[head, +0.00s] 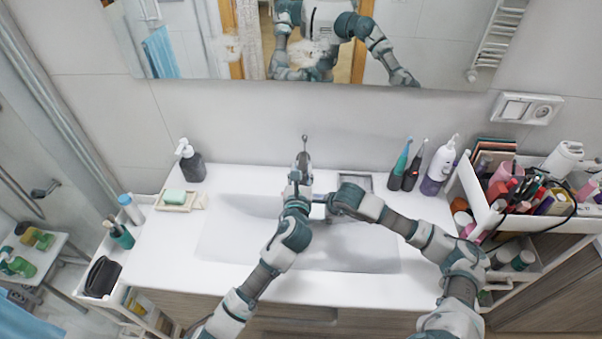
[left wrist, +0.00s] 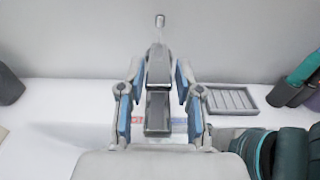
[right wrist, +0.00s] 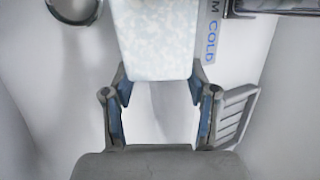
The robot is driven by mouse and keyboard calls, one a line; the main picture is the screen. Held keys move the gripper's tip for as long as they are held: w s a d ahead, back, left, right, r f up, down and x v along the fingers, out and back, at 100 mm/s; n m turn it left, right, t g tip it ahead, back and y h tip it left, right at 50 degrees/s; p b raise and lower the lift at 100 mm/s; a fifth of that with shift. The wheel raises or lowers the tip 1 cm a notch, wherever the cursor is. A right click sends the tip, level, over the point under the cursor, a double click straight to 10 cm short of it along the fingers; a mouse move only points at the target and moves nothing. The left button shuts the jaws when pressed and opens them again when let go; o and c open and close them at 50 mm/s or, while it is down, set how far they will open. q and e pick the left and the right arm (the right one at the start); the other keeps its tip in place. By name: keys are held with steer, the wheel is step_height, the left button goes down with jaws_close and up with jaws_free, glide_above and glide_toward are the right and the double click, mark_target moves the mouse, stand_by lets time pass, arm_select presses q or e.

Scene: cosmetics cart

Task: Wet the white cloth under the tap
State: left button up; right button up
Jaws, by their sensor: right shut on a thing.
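The grey tap (head: 303,158) stands at the back of the white basin (head: 340,250), its lever upright; it also shows in the left wrist view (left wrist: 158,105). My left gripper (left wrist: 161,72) is open, with a finger on each side of the tap's upper part. The white, speckled cloth (right wrist: 156,40) shows in the right wrist view. My right gripper (right wrist: 158,90) is shut on it and holds it over the basin near the tap. In the head view my left arm hides most of the right gripper and the cloth. I cannot tell whether water runs.
A soap dish (head: 175,208) and dark pump bottle (head: 190,160) stand at left. A grey slatted tray (left wrist: 235,97) lies right of the tap.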

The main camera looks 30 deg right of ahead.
arm_select(q)
steer(key=shift+o, duration=0.6)
steer(key=f+v, duration=0.1)
steer(key=v, duration=1)
steer(key=shift+s+r, duration=0.35)
